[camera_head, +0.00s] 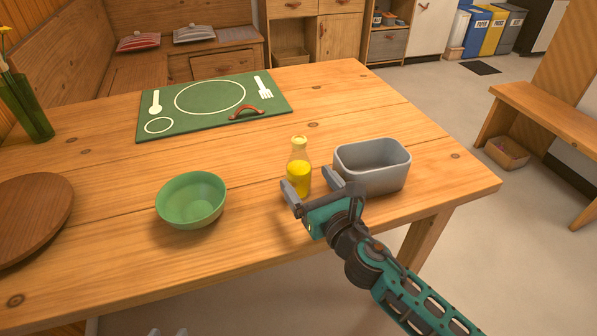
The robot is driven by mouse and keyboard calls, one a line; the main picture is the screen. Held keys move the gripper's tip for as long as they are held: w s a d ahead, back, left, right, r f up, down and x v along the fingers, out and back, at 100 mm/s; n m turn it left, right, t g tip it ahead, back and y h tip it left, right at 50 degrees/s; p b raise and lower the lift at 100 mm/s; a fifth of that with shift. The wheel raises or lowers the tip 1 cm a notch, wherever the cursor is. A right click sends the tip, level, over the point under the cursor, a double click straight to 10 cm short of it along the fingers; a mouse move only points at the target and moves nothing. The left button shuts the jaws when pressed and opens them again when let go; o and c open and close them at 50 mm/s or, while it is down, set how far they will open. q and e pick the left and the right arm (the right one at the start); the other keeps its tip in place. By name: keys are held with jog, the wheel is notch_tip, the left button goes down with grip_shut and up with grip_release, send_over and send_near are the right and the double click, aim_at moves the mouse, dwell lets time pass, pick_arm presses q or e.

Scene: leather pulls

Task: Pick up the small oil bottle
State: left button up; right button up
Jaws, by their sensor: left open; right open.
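The small oil bottle (299,173) stands upright on the wooden table, with yellow oil in its lower part and a pale yellow neck and top. My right gripper (308,180) is open at the bottle's near side, one fingertip to the left of its lower part and the other to the right. The fingers hide part of the bottle's base. I cannot tell whether either finger touches it. My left gripper (168,332) shows only as two grey fingertips at the bottom edge, apart and empty, well away from the bottle.
A grey metal bin (376,184) stands close to the right of the bottle and my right gripper. A green bowl (190,200) is to the left. A green placemat (193,121) with a brown leather pull (246,112) lies behind. A round wooden board (32,215) is far left.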

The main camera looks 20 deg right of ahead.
aim_at(296, 163)
jog(key=shift+w+a, duration=0.15)
jog(key=shift+w, duration=0.95)
jog(key=shift+w+a, duration=0.2)
jog(key=shift+w, duration=0.9)
jog(key=shift+w+a, duration=0.15)
jog(key=shift+w, duration=0.95)
jog(key=shift+r, duration=0.1)
jog(key=c, duration=1.3)
